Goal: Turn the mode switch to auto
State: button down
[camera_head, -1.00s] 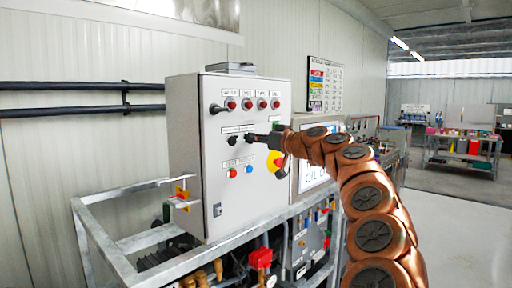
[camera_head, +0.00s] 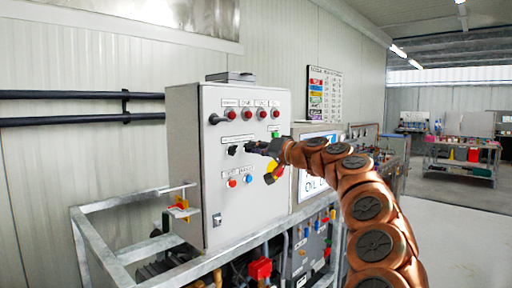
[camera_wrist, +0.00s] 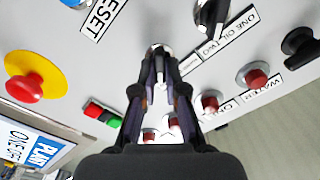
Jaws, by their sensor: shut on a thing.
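The mode switch, a small selector knob (camera_wrist: 158,48), is on the front of the grey control cabinet (camera_head: 212,215). My gripper (camera_wrist: 159,72) reaches it from the right, with its fingers closed around it. In the head view my gripper (camera_head: 257,147) covers most of this knob. A label beside it in the wrist view is too small to read. A second black selector knob (camera_head: 233,150) sits to its left. In the wrist view that knob (camera_wrist: 208,17) is beside a label reading "ONE OIL TWO". The set position of the held switch cannot be told.
Several red buttons (camera_head: 247,115) and a black handle (camera_head: 215,119) are above. A red button (camera_head: 232,183) and blue button (camera_head: 249,178) are below. A yellow-based red emergency stop (camera_wrist: 33,82) is close to my gripper. A metal frame (camera_head: 95,240) surrounds the cabinet.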

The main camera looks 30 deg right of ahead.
dwell(0.3)
jog(key=c, duration=1.2)
grip_release()
jog(key=shift+s, duration=0.1)
jog(key=shift+v, duration=5.95)
jog(key=shift+d, duration=0.1)
